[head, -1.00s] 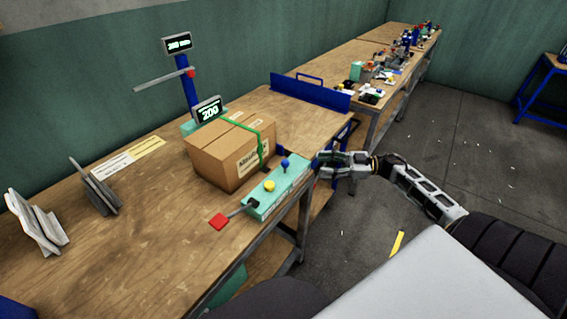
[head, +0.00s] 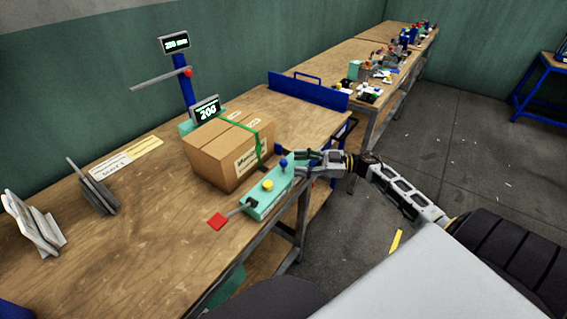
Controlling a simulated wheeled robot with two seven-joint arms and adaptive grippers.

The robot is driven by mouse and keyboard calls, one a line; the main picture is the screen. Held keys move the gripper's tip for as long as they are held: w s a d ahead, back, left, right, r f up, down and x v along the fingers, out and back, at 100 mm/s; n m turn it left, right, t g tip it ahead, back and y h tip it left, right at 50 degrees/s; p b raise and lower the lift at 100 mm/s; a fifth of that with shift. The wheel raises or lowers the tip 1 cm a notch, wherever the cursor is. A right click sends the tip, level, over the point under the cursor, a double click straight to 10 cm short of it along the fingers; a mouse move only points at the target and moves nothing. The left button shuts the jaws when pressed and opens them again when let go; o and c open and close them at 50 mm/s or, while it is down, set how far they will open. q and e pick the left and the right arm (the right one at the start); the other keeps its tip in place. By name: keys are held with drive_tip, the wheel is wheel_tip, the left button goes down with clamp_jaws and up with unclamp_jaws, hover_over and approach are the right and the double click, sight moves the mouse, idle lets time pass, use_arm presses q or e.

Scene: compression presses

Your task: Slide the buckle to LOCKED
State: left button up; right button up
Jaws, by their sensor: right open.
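A cardboard box (head: 222,162) sits on the wooden bench, with a green strap (head: 257,141) around it. A teal control block (head: 263,204) at the bench's front edge carries a blue knob (head: 284,163), a yellow button (head: 267,185) and a lever with a red end (head: 217,221). A small dark blue piece (head: 278,149) shows beside the box's right side; I cannot tell whether it is the buckle. No LOCKED mark is readable. My right gripper (head: 297,161) is open, right beside the blue knob; contact cannot be told. My left gripper is out of view.
Behind the box stands a blue post with a lit display (head: 174,42) and a horizontal bar (head: 158,80). A second display (head: 206,110) reads 200. A blue rail (head: 308,92) edges the bench. Grey plates (head: 92,189) stand at left.

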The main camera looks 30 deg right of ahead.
sight(283, 162)
drive_tip(key=shift+x, duration=3.1)
drive_tip(key=shift+c, duration=0.5)
clamp_jaws()
